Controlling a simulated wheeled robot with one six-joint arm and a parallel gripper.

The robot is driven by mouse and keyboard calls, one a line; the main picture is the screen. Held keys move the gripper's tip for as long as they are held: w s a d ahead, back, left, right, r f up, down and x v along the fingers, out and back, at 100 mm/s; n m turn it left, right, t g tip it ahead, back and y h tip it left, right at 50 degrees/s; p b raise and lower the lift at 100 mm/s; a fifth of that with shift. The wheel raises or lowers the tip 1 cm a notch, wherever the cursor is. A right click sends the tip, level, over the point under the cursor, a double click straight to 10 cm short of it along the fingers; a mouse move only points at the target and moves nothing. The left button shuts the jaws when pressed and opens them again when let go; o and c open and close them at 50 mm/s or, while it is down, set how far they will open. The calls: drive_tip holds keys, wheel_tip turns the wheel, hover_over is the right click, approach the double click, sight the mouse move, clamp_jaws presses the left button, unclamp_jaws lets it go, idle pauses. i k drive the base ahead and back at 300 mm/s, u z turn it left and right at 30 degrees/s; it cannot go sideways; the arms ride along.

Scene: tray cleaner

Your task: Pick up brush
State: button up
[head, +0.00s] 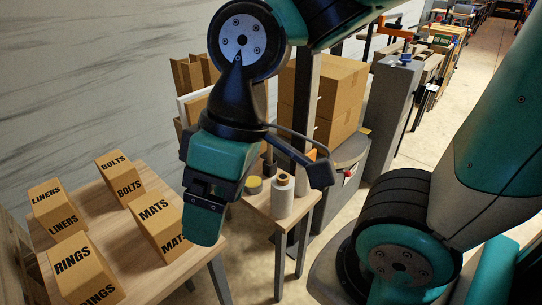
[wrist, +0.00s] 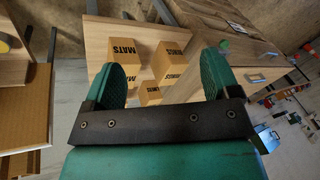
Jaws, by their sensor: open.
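I cannot make out a brush in either view. My gripper (wrist: 165,68) shows in the wrist view as two green padded fingers set wide apart, with nothing between them. In the head view my gripper (head: 204,218) hangs down near the right edge of the box table. The wrist view looks past the fingers at the cardboard boxes, which are well beyond the fingertips.
A wooden table (head: 118,228) holds labelled boxes: LINERS (head: 58,208), BOLTS (head: 120,176), MATS (head: 155,222) and RINGS (head: 82,270). A small stand (head: 262,200) bears a white roll (head: 283,198) and a yellow roll (head: 252,185). Large cartons (head: 325,95) stand behind.

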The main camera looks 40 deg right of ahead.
sight(269, 147)
drive_tip(key=k, duration=1.3)
drive_tip(key=z, duration=0.7)
drive_tip(key=i, duration=1.4)
drive_tip(key=u, duration=0.6)
drive_tip(key=i, duration=0.35)
drive_tip(key=u, duration=0.35)
